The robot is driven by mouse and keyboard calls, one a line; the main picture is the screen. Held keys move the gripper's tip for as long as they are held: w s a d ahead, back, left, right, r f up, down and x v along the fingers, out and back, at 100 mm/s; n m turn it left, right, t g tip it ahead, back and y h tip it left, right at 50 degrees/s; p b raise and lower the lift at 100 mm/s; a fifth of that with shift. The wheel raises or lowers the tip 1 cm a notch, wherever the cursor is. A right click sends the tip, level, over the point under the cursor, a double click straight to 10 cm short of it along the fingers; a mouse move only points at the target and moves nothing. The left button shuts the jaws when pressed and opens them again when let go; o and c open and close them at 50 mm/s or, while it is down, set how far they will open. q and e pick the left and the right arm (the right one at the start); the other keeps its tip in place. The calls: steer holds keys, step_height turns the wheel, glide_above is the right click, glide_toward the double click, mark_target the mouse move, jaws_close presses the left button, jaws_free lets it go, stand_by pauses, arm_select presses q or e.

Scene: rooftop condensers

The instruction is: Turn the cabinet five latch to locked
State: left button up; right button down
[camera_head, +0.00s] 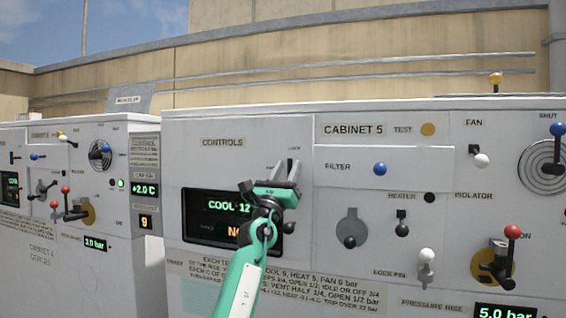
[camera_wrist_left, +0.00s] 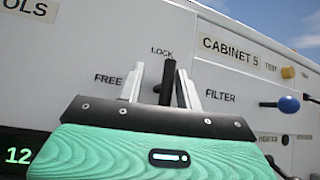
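The cabinet five latch is a dark upright lever (camera_wrist_left: 168,80) on the white cabinet front, left of the CABINET 5 label (camera_wrist_left: 230,52). In the left wrist view its top points up at the LOCK label (camera_wrist_left: 162,51), and the FREE label (camera_wrist_left: 108,79) is to its left. My left gripper (camera_wrist_left: 160,82) is open, with one finger on each side of the lever and gaps showing. In the head view my left gripper (camera_head: 284,171) is up against the panel and mostly hides the latch. The latch base is hidden behind the gripper. My right gripper is not in view.
A blue FILTER knob (camera_head: 380,169) sticks out right of the latch. A dark display (camera_head: 218,215) lies below left, partly behind my arm. Several more levers, including a red-knobbed one (camera_head: 512,232), stand out on the right. Another cabinet (camera_head: 60,140) stands at left.

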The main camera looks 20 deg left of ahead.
arm_select(q)
steer(key=b+v, duration=0.4)
steer(key=v, duration=1)
steer(key=shift+s+r, duration=0.2)
